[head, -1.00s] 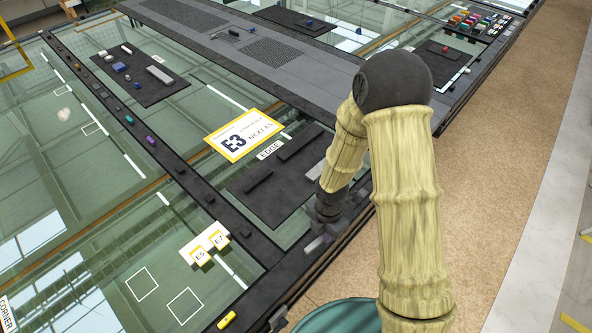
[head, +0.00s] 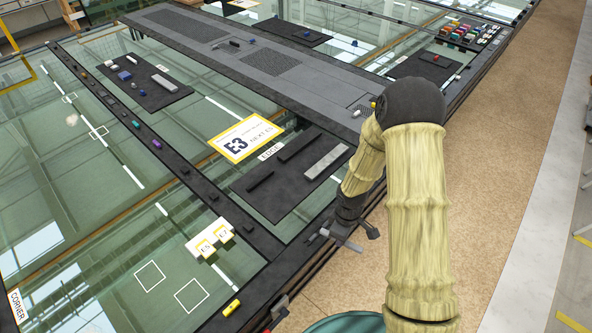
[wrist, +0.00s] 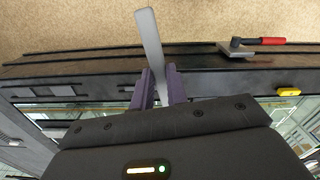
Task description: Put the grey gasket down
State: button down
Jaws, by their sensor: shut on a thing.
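My gripper (wrist: 157,82) is shut on the grey gasket (wrist: 150,42), a long flat strip that sticks out past the two purple fingers in the wrist view. In the head view, my gripper (head: 338,232) is at the near right edge of the glazed frame, and the gasket (head: 350,244) shows beneath it as a short grey bar. The gasket appears to be raised over the dark edge rail. Whether it touches anything is unclear.
A dark mat (head: 262,207) left of my gripper holds two dark bars and a light grey bar (head: 325,162). The E3 sign (head: 246,138) lies beyond. A yellow block (head: 231,307) and a red-handled tool (wrist: 265,42) are near the rail.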

jog(key=w+d+f+m+b, duration=0.1)
jog(key=d+f+m+b, duration=0.2)
jog(key=f+m+b, duration=0.3)
jog(key=w+d+f+m+b, duration=0.2)
jog(key=f+m+b, duration=0.4)
jog(key=f, duration=0.4)
jog(key=shift+d+f+m+b, duration=0.3)
jog(key=shift+d+b, duration=0.1)
jog(key=shift+b, duration=0.3)
